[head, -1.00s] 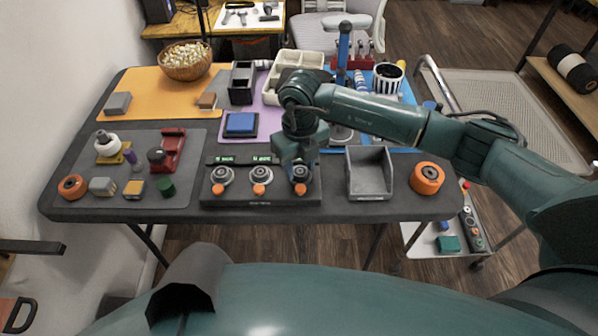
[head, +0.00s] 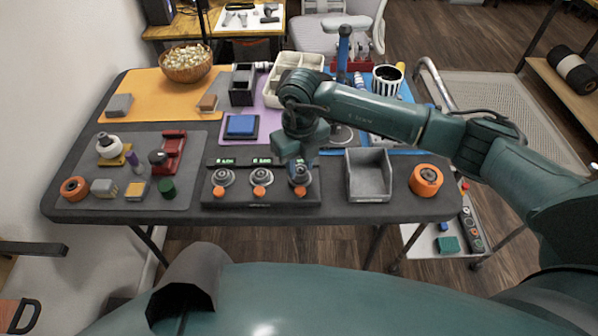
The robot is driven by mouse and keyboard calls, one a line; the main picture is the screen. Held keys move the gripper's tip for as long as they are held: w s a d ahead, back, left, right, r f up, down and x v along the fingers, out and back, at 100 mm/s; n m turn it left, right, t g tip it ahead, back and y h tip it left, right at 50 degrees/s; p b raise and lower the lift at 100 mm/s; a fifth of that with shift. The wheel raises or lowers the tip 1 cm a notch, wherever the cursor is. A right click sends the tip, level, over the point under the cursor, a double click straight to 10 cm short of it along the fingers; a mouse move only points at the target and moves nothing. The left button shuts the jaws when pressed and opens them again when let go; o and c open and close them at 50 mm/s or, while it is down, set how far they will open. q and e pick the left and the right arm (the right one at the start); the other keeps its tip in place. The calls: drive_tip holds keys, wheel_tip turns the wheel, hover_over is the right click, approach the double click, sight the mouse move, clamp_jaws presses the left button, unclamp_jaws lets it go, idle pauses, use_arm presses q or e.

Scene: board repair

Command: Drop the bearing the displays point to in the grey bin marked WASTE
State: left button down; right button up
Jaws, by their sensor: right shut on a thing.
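A dark test fixture (head: 240,196) stands at the table's front middle, with three stations, small green-lit displays and orange knobs. The left bearing (head: 223,177) and the middle bearing (head: 261,176) sit on their stations. My right gripper (head: 299,162) is over the right station, pointing down and shut on the right bearing (head: 300,174). I cannot tell whether this bearing is clear of its seat. The display readings are too small to read, and my gripper partly covers the right one. The open grey bin (head: 369,187) stands just right of the fixture, with no readable marking. My left gripper is out of view.
An orange roll (head: 426,180) stands right of the bin. A grey mat (head: 118,187) with several small parts lies at the left. A blue-topped block (head: 241,125) and a cream organiser (head: 293,68) are behind. My right forearm passes above the bin's back area.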

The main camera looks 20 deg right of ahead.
sight(300, 170)
drive_tip(key=shift+r+p, duration=1.1)
drive_tip(key=shift+r, duration=0.8)
